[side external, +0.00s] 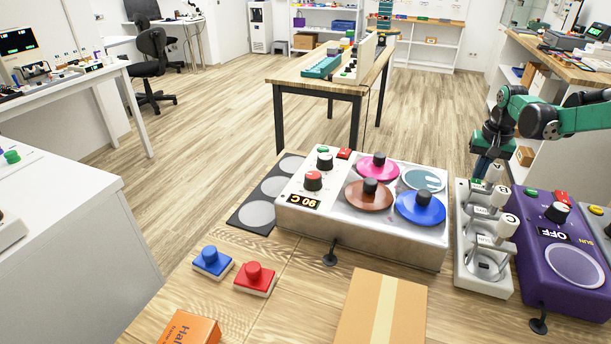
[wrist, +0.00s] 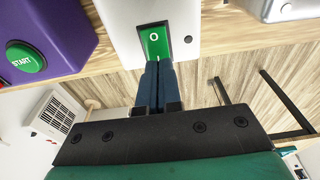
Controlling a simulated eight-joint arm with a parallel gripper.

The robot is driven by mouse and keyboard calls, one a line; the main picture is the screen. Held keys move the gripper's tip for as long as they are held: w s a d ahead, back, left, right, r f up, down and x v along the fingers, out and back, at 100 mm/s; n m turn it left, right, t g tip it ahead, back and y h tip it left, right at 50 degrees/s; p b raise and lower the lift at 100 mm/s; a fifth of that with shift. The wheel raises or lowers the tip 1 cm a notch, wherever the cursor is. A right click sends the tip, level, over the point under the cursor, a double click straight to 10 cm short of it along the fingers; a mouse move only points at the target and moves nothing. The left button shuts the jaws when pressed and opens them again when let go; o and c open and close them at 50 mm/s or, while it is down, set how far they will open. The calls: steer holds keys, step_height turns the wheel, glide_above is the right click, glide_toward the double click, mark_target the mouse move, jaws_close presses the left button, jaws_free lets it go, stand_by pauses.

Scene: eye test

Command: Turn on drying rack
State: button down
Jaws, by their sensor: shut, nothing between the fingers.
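A light-grey rack (side external: 485,284), which looks like the drying rack, stands at the right of the bench in the side view. Several upright pieces with white-grey tops (side external: 506,226) stand in it.
A purple device (side external: 560,262) stands close on the rack's right, with a green START button (wrist: 25,61). A white hotplate unit (side external: 360,232) with coloured discs stands on its left. A cardboard box (side external: 381,310) and two button boxes (side external: 212,262) are in front. Floor lies behind.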

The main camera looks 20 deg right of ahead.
steer(key=shift+f, duration=0.25)
steer(key=shift+d+f, duration=0.1)
steer(key=shift+f, duration=0.1)
stand_by(0.4)
steer(key=shift+s+a+r, duration=0.25)
steer(key=shift+s+a, duration=0.25)
steer(key=shift+a, duration=0.05)
step_height(320, 180, up, 14)
steer(key=w+d, duration=0.1)
stand_by(0.5)
steer(key=shift+w, duration=0.1)
